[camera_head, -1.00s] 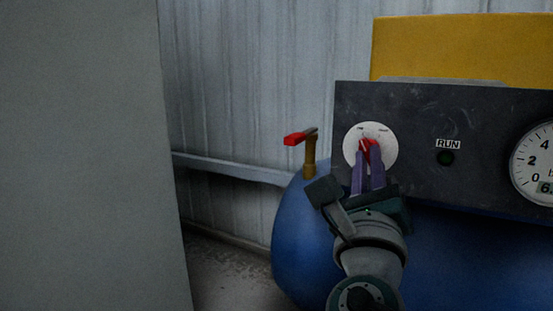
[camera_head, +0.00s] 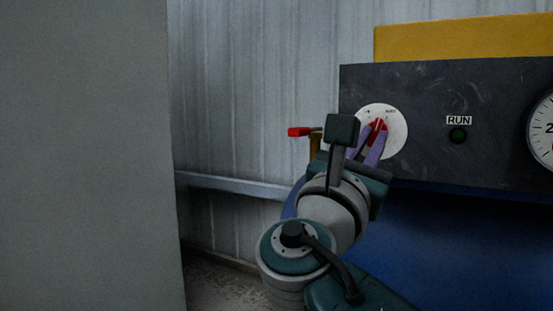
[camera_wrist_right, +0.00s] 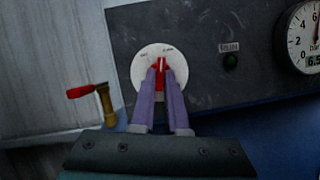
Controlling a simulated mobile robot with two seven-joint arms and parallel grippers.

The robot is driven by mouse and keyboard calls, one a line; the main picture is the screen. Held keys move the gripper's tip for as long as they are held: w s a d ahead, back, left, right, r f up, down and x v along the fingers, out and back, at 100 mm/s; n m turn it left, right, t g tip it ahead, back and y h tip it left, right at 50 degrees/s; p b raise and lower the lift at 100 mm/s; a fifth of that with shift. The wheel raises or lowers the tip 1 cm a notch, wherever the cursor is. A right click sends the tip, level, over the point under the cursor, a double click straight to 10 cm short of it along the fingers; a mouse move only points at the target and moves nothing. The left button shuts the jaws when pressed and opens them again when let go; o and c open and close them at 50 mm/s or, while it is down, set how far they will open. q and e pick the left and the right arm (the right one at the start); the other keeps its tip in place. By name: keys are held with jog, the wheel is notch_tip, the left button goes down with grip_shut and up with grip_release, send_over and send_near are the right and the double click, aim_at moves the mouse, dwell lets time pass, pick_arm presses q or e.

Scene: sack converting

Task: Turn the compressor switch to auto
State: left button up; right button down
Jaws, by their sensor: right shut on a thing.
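The compressor switch is a red knob (camera_head: 378,130) on a round white dial plate (camera_head: 397,131) at the left of the dark control panel (camera_head: 430,85). Small lettering on the plate is too blurred to read surely. My right gripper (camera_head: 372,140) is shut on the red knob, with its purple fingers on either side of it. In the right wrist view the knob (camera_wrist_right: 162,68) shows between the fingertips, and the white plate (camera_wrist_right: 141,66) is behind. In the head view the knob leans slightly right of upright. My left gripper is not in view.
A RUN lamp (camera_head: 457,135), dark green, and a gauge (camera_head: 545,130) are on the panel to the right. A red-handled valve (camera_head: 300,132) stands left of the panel, close to my right wrist. A grey surface (camera_head: 80,150) fills the left side. The blue tank (camera_head: 450,240) is below.

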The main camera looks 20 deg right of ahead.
jog(key=shift+w+a+m+g+b, duration=0.1)
jog(key=shift+m+g+b, duration=0.85)
jog(key=shift+m, duration=1.25)
jog(key=shift+r, duration=0.1)
jog(key=c, duration=0.9)
grip_release()
jog(key=p+v, duration=0.2)
jog(key=v, duration=0.8)
jog(key=shift+w+p, duration=0.15)
jog(key=shift+p, duration=0.2)
jog(key=shift+g+h, duration=0.25)
jog(key=shift+h, duration=0.05)
